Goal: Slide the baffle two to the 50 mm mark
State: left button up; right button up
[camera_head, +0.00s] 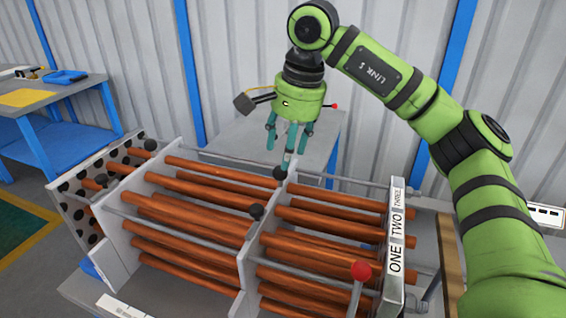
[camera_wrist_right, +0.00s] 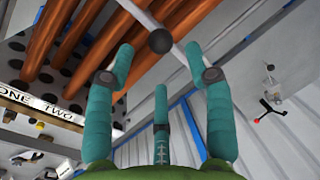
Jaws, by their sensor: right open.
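A bundle of copper tubes (camera_head: 185,208) runs through upright pale baffle plates, one at the left (camera_head: 122,205) and one in the middle (camera_head: 245,262). Which plate is baffle two I cannot tell. A label plate (camera_head: 394,245) reading ONE, TWO, THREE stands at the right end. A black ball knob (camera_head: 280,172) sits at the middle plate's upper edge; another (camera_head: 256,211) is nearer. My right gripper (camera_head: 287,150) is open, its teal fingers pointing down just above the far knob. In the wrist view a black knob (camera_wrist_right: 160,40) lies between and beyond the fingertips, apparently ungripped. No 50 mm mark is readable.
A red ball knob (camera_head: 361,271) stands on a post at the front right, near the label plate. A perforated end plate (camera_head: 75,200) closes the left end. A grey table (camera_head: 232,135) stands behind. A blue-framed bench (camera_head: 60,125) is at far left.

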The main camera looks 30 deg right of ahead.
notch_tip(320, 180, up, 6)
jog(key=s, duration=0.1)
jog(key=shift+s+d+r, duration=0.15)
jog(key=shift+d+r, duration=0.1)
jog(key=shift+d, duration=0.1)
dwell(0.3)
